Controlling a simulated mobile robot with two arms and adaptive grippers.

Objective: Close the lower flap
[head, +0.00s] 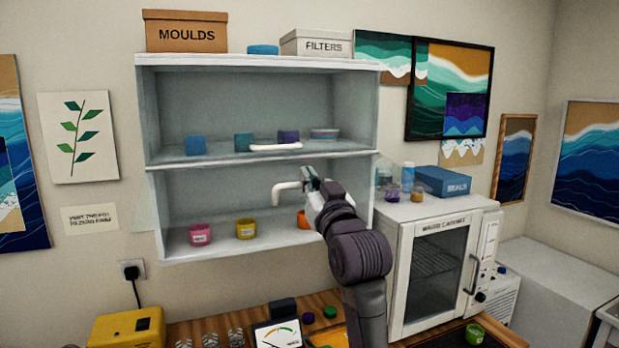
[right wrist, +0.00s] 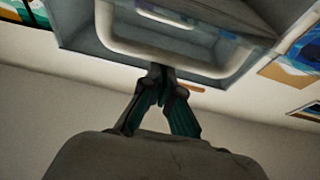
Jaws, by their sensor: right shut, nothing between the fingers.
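The wall cabinet (head: 262,62) has two open-looking compartments with clear fronts. The lower flap looks like clear glass; a faint pane (head: 145,212) shows past the cabinet's left side, so it seems to stand out from the front. Its pale bar handle (head: 280,189) shows in front of the lower compartment. My right gripper (head: 308,176) is shut and empty at the handle's right part, hiding some of it. In the right wrist view the handle (right wrist: 135,48) curves just beyond the shut fingertips (right wrist: 160,72); I cannot tell whether they touch. My left gripper is not in view.
A second pale handle (head: 276,147) is at the upper compartment. Pink (head: 200,235), yellow (head: 245,229) and orange (head: 303,220) pots stand on the lower shelf. A white oven-like cabinet (head: 402,270) stands right of my arm. The bench below holds a yellow box (head: 112,330) and a dial scale (head: 278,335).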

